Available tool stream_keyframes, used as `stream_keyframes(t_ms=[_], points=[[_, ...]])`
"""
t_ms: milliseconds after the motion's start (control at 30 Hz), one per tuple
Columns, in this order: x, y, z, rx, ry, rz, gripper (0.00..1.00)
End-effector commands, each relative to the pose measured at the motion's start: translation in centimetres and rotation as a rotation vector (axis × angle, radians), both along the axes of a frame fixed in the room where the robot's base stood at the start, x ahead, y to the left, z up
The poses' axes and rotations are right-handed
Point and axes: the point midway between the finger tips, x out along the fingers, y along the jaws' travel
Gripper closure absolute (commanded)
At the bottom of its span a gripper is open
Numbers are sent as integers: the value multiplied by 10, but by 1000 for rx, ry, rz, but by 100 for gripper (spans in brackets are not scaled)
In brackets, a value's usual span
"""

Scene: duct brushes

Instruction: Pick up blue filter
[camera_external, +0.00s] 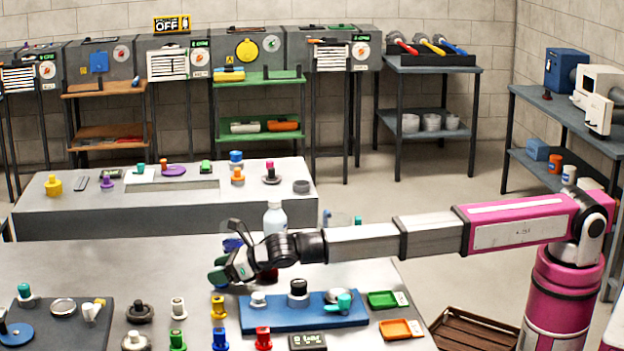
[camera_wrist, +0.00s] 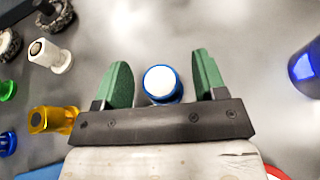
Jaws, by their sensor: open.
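A small blue filter with a white round top (camera_wrist: 160,84) stands between the two green fingers of my gripper (camera_wrist: 161,66) in the wrist view. My gripper is open, with a gap on each side of the filter. In the external view my gripper (camera_external: 219,268) is low over the front table, and only a little blue of the filter (camera_external: 219,287) shows below the fingers. Another blue thing (camera_wrist: 305,68) lies at the right edge of the wrist view; it shows behind my gripper in the external view (camera_external: 233,243).
A yellow fitting (camera_wrist: 50,120) and a white fitting (camera_wrist: 48,55) stand close by on the left of the wrist view. Bare tabletop lies left of my gripper.

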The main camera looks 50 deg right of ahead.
Motion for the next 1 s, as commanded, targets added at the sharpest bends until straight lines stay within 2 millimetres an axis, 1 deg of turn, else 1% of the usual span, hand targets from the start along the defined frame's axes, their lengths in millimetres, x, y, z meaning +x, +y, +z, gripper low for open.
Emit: stream_keyframes(t_ms=[33, 67, 100, 167, 200, 500, 667, 833, 933, 967, 1000], points=[[0, 0, 0, 0, 0, 0, 35], [0, 0, 0, 0, 0, 0, 42], [0, 0, 0, 0, 0, 0, 55], [0, 0, 0, 0, 0, 0, 74], [0, 0, 0, 0, 0, 0, 87], [0, 0, 1, 0, 0, 0, 88], [0, 0, 6, 1, -1, 0, 88], [0, 0, 24, 2, -1, 0, 88], [0, 0, 43, 2, -2, 0, 88], [-6, 0, 47, 1, -2, 1, 88], [-18, 2, 51, 1, -2, 3, 88]])
